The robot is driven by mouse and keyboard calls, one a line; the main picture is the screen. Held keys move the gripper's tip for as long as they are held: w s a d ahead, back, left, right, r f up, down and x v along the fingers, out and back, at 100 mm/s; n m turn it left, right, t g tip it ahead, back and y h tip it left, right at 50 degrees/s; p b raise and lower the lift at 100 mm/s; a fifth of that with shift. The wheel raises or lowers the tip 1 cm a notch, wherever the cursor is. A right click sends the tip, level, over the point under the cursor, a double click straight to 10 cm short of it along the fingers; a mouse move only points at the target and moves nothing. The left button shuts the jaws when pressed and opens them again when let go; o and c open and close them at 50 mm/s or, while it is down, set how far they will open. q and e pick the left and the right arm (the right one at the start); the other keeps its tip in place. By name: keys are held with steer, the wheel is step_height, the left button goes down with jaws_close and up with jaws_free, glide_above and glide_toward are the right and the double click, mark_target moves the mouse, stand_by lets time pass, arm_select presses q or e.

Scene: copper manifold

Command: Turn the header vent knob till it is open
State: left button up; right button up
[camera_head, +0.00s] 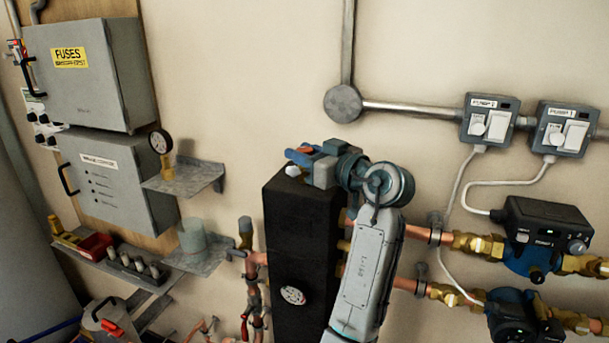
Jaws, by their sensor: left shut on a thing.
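The header is a tall black insulated block (300,230) standing against the wall in the middle of the view, with a round dial on its front. My left gripper (303,157) is at the top of this block, its blue fingers shut on the header vent knob. The fingers and wrist hide most of the knob, so I cannot tell how far it is turned. A small white part (292,170) shows just below the fingers. My left forearm hides the right side of the block. My right gripper is not in view.
Copper pipes (405,284) with brass fittings run right from the header to two pumps (545,238). Two switch boxes (489,122) hang above. At left are a fuse box (90,75), a grey control box, and small shelves with a gauge (160,141) and a cup-like pot.

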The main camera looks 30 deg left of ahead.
arm_select(q)
steer(key=n+g+b, duration=0.2)
steer(key=g, duration=0.2)
steer(key=n+g+b, duration=0.3)
steer(key=shift+f+g+b, duration=0.15)
steer(key=shift+g+b, duration=0.15)
steer(key=shift+g, duration=0.1)
steer(key=shift+n+g+h+b, duration=0.7)
steer(key=shift+n+g, duration=0.2)
steer(key=shift+g, duration=0.5)
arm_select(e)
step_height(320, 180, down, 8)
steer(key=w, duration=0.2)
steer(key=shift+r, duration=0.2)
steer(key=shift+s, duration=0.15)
arm_select(q)
steer(key=o, duration=1)
steer(key=shift+c, duration=0.2)
